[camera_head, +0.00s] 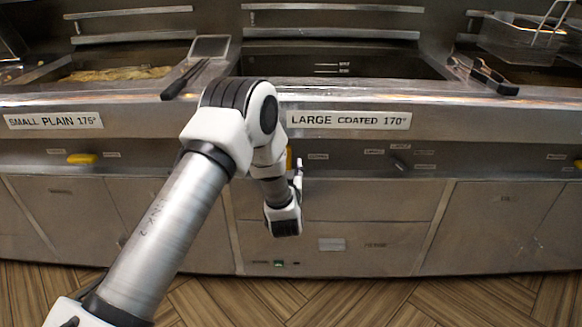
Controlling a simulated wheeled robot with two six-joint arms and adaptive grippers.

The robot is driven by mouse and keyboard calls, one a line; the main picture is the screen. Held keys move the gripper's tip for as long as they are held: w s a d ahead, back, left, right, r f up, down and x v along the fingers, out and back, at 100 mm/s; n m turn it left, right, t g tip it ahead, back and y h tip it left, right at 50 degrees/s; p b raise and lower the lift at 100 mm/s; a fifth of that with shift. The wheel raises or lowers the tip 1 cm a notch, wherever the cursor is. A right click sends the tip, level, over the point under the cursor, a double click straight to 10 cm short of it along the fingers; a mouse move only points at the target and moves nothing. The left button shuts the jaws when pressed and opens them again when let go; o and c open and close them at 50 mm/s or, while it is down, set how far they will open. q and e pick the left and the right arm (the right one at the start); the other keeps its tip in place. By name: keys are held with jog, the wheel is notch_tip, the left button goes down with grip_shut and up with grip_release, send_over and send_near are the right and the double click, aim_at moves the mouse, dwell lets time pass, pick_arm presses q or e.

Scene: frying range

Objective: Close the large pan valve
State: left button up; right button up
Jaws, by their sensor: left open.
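The large pan (340,65) is sunk in the counter behind a label reading "LARGE COATED 170°" (349,120). Below that label, a yellow handle (289,158) on the front panel shows only as a sliver behind my left arm. A small dark lever (401,163) sits farther right on the panel, between small labels. I cannot tell for sure which of the two is the large pan valve. My left gripper (298,174) is open beside the yellow handle, mostly hidden by my wrist; contact cannot be told. My right gripper is out of view.
Another yellow handle (82,158) sits under the "SMALL PLAIN 175°" label (54,121). Tongs (494,77) and a dark-handled tool (185,79) lie on the counter, their handles over its front edge. A wire basket (520,40) is at the back right. Wood floor (420,303) is clear in front.

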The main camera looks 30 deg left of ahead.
pick_arm(q)
jog(key=x, duration=0.4)
jog(key=shift+w+a+f+b, duration=0.1)
jog(key=shift+w+a+b, duration=0.15)
jog(key=shift+a+b, duration=0.15)
jog(key=shift+w+a, duration=0.2)
jog(key=shift+w, duration=0.35)
jog(key=shift+s, duration=0.1)
grip_shut()
